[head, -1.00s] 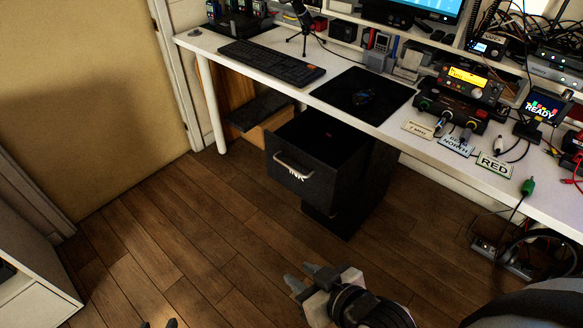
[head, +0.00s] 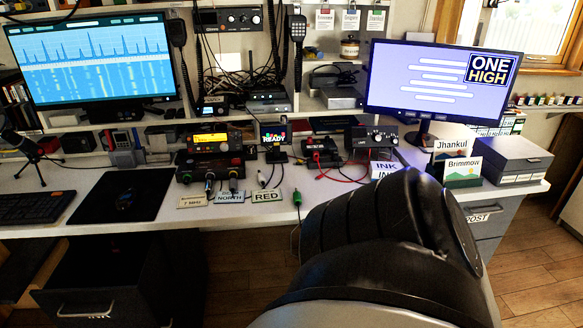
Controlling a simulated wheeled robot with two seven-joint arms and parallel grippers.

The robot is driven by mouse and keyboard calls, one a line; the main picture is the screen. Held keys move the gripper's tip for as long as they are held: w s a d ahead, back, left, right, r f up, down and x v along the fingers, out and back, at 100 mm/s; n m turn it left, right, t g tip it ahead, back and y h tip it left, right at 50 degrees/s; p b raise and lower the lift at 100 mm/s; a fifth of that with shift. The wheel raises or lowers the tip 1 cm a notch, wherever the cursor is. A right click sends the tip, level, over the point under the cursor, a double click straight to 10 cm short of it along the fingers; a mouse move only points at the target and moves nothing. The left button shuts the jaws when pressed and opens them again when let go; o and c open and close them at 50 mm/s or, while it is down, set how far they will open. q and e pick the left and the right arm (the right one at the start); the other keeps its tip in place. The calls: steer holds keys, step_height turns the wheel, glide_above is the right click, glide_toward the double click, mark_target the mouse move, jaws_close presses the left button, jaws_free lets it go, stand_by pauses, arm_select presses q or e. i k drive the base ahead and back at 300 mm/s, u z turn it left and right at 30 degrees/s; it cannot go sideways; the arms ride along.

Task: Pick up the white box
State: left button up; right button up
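A small white box marked INK (head: 384,170) stands on the desk right of centre. My large black arm link stands in front of it and hides its lower part. I cannot tell which of these is the white box of the task. Neither of my grippers shows in the head view.
The white desk (head: 240,222) holds radios, cables and a RED label (head: 268,195). Cards reading Jhankul and Brimmow (head: 462,172) stand left of the lidded box. An open dark drawer (head: 95,290) is below left. A POST drawer (head: 482,219) is below right.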

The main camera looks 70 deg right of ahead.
mark_target(378, 169)
steer(key=z, duration=4.55)
steer(key=i, duration=2.35)
steer(key=u, duration=2.25)
